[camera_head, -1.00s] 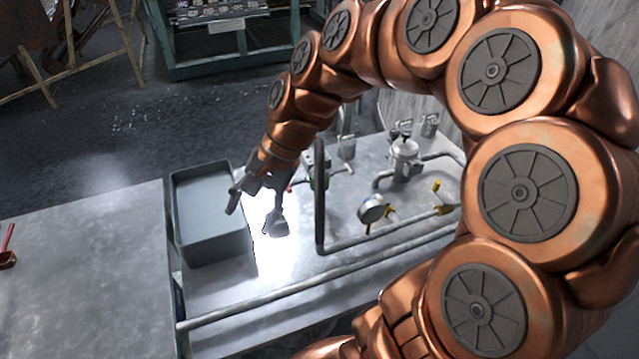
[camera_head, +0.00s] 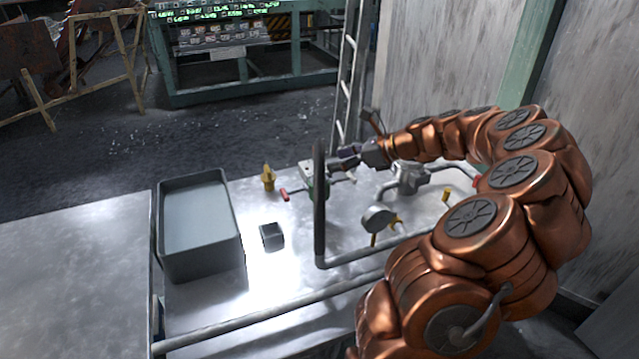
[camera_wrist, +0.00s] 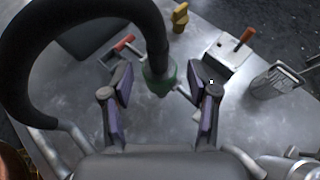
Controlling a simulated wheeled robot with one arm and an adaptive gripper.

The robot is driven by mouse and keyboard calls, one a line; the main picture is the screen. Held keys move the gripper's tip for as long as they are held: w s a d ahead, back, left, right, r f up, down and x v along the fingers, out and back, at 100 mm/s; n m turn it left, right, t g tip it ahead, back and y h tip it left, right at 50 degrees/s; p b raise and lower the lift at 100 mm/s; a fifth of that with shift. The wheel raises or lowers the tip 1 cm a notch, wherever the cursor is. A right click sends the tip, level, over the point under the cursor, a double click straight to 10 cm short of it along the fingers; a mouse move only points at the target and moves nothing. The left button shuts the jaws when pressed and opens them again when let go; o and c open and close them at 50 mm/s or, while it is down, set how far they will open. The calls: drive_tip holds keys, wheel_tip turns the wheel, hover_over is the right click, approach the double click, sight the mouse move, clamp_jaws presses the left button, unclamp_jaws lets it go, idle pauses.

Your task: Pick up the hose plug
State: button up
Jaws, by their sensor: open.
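The hose plug appears to be the green collar (camera_wrist: 160,78) at the end of a thick black hose (camera_wrist: 75,12) in the wrist view. My gripper (camera_wrist: 163,88) is open, with one purple-padded finger left of the green collar and one right of it. I cannot tell whether the fingers are level with it in depth. In the head view, my gripper (camera_head: 340,162) is just right of the dark upright hose (camera_head: 320,205). Only a little green (camera_head: 309,188) shows behind the hose there.
A grey tray (camera_head: 165,225) stands at the left of the metal table, with a small dark block (camera_head: 272,236) to its right. A yellow fitting (camera_head: 268,177), a red handle (camera_head: 297,194) and a round gauge (camera_head: 378,219) surround the hose. Pipes run along the table's front.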

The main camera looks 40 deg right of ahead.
sight(319, 166)
drive_tip(key=shift+b+x, duration=0.45)
drive_tip(key=shift+x, duration=2.9)
drive_tip(key=shift+s+a, duration=0.1)
drive_tip(key=shift+a, duration=0.05)
clamp_jaws()
